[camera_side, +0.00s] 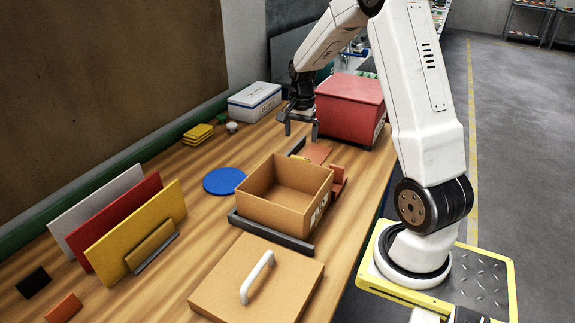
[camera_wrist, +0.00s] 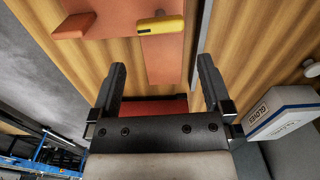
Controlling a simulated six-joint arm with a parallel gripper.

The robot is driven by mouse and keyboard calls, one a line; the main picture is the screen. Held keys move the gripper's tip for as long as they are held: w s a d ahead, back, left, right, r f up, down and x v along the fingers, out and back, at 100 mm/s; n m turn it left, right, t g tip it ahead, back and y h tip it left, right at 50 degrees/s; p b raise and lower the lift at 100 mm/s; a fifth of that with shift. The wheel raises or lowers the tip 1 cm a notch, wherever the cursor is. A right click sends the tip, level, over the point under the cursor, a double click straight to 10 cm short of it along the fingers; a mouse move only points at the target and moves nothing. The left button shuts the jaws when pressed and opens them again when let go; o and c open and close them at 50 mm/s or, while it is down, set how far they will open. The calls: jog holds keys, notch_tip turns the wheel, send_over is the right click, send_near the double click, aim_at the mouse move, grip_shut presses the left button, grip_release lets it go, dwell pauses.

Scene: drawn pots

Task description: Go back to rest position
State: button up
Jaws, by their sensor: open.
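My gripper (camera_side: 300,127) hangs above the far part of the wooden table, left of the red bin (camera_side: 350,108). Its two dark fingers are apart with nothing between them. In the wrist view my gripper (camera_wrist: 161,80) shows the same open fingers. Below them in that view are a flat orange-red piece (camera_wrist: 164,62) and a yellow piece (camera_wrist: 160,25). The open brown box (camera_side: 285,195) stands nearer the side camera, looks empty, and is apart from the gripper.
A brown lid (camera_side: 258,285) with a white handle lies in front of the box. A blue disc (camera_side: 225,181) lies left of it. White, red and yellow panels (camera_side: 137,232) stand at left. A white glove box (camera_side: 254,101) and yellow stack (camera_side: 198,134) are at the back.

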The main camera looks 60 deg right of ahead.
aim_at(300, 157)
jog(key=shift+f, duration=0.15)
jog(key=shift+f, duration=3.8)
jog(key=shift+r, duration=0.15)
jog(key=shift+f, duration=0.3)
jog(key=shift+r+n, duration=0.15)
jog(key=shift+n, duration=8.05)
